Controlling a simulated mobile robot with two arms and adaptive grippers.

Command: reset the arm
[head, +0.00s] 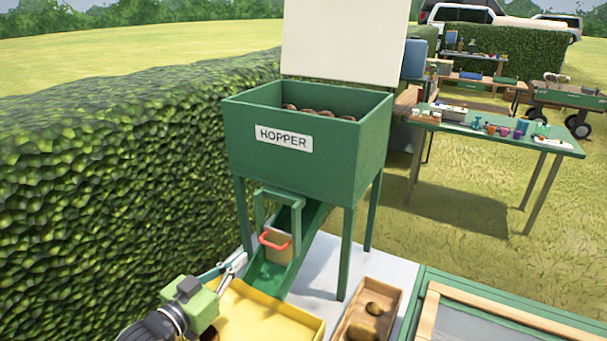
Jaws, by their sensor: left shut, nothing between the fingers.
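My left gripper (235,264) comes in from the bottom left, with its green-cased wrist (195,302) behind it. Its fingers are shut and empty. They sit over the left edge of the yellow tray (265,318), left of the green chute (308,235) and apart from the red handle (274,241). That handle is on a tan block or gate (281,254) in the chute, under the green hopper (308,172). My right gripper is not in view.
Brown round things (318,113) show in the hopper, whose pale panel (343,45) stands up behind. A wooden box (350,325) holds a few brown bulbs. A wood-framed screen (480,318) is at bottom right. A hedge (120,170) borders the left. A green table (555,143) stands further back.

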